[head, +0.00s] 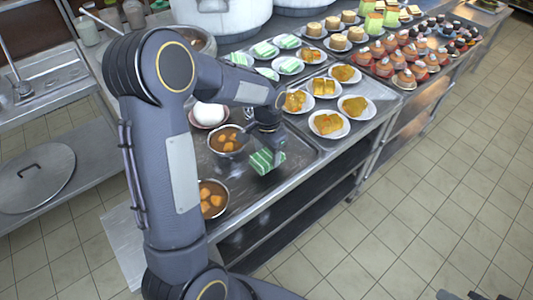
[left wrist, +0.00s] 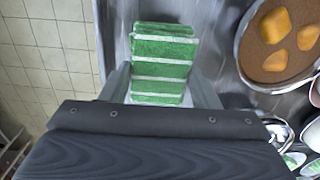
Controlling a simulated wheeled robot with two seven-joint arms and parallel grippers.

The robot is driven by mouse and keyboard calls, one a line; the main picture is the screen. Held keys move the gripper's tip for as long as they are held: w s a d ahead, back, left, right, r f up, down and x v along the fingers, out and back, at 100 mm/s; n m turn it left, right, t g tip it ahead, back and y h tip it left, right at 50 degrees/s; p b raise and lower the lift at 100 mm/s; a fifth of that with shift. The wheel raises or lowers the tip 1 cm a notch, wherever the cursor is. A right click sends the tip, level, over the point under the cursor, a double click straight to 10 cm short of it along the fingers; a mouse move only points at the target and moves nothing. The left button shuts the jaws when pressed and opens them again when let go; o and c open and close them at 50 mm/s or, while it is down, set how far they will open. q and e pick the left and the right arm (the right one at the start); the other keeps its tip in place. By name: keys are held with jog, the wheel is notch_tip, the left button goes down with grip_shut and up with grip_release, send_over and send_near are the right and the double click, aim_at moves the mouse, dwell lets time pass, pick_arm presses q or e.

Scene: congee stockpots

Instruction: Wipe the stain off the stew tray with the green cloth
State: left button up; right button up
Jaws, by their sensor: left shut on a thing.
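The green-and-white striped cloth (head: 267,161) is on the metal stew tray (head: 303,160), near its front edge. My left gripper (head: 268,145) is above the cloth, pointing down. In the left wrist view the cloth (left wrist: 162,62) fills the space between the two fingers, which are shut on it. Bowls of brown stew with orange chunks (head: 227,140) stand on the tray left of the cloth; one also shows in the left wrist view (left wrist: 285,40). I cannot make out a stain; the arm and cloth hide part of the tray. Dark parts at the bottom right edge may be my right gripper (head: 473,295).
A second stew bowl (head: 212,198) stands nearer, beside my left arm. A white round item on a plate (head: 208,115) is behind the bowls. Plates of golden cake (head: 328,123) stand to the right. White stockpots (head: 222,15) are at the back. The tiled floor (head: 420,200) is clear.

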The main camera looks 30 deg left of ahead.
pick_arm(q)
notch_tip(320, 180, up, 2)
jog(key=shift+r+p, duration=0.1)
jog(key=shift+p, duration=0.45)
jog(key=shift+r+p, duration=1.1)
jog(key=shift+r, duration=0.4)
